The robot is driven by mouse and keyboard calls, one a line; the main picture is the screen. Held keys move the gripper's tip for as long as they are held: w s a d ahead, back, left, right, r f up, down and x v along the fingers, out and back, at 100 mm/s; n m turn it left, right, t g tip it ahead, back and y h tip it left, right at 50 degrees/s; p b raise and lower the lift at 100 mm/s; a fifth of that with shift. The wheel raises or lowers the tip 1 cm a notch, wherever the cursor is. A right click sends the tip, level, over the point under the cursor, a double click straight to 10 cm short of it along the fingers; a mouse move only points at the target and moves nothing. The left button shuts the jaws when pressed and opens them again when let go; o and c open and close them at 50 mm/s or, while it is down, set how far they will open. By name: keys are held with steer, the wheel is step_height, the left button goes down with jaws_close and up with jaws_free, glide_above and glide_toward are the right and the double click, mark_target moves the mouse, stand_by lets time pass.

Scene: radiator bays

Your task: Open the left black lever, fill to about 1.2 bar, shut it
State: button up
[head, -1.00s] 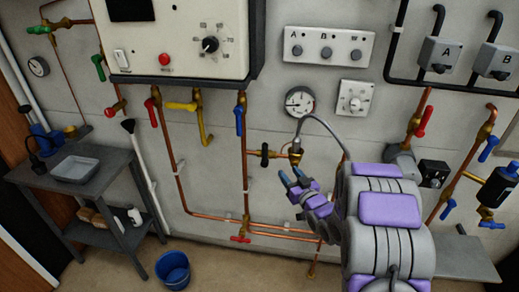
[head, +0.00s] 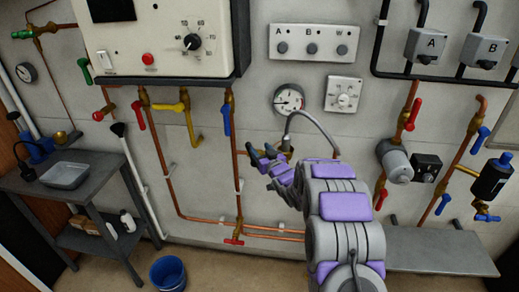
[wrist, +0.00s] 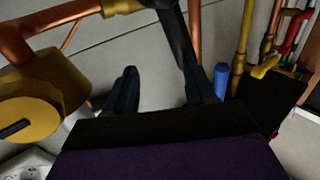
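The black lever (wrist: 178,45) shows in the wrist view as a dark bar running down between my two fingers. It lies close to the right finger, with a clear gap to the left finger; I cannot tell if it touches. My gripper (wrist: 164,90) is open. In the head view my gripper (head: 264,160) is at the copper pipework below the pressure gauge (head: 288,98), and its fingers hide most of the lever. The gauge is a round white dial; its needle is too small to read. A brass fitting (wrist: 40,97) with a dark slot sits left of the fingers.
A blue lever (head: 227,120) hangs just left of my gripper. A grey hose (head: 315,120) arches over it. A white dial box (head: 343,94) is right of the gauge. A grey shelf (head: 440,252) stands lower right, a blue bucket (head: 168,273) on the floor.

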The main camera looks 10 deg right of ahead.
steer(key=w+a, duration=0.1)
steer(key=a, duration=0.1)
steer(key=w+a, duration=0.2)
steer(key=shift+f, duration=0.15)
steer(key=shift+d, duration=1.55)
steer(key=shift+c, duration=1)
steer(key=a, duration=0.2)
steer(key=shift+a, duration=0.35)
steer(key=c, duration=0.6)
steer(key=shift+d, duration=0.15)
jaws_close()
steer(key=shift+d, duration=1)
steer(key=shift+a, duration=0.95)
steer(key=shift+d, duration=0.75)
steer(key=o, duration=0.6)
jaws_free()
steer(key=shift+a, duration=0.55)
steer(key=shift+o, duration=0.9)
steer(key=shift+s+d, duration=0.2)
steer(key=shift+d, duration=0.25)
steer(key=p+v, duration=0.3)
steer(key=v, duration=1.4)
steer(key=shift+a, duration=0.1)
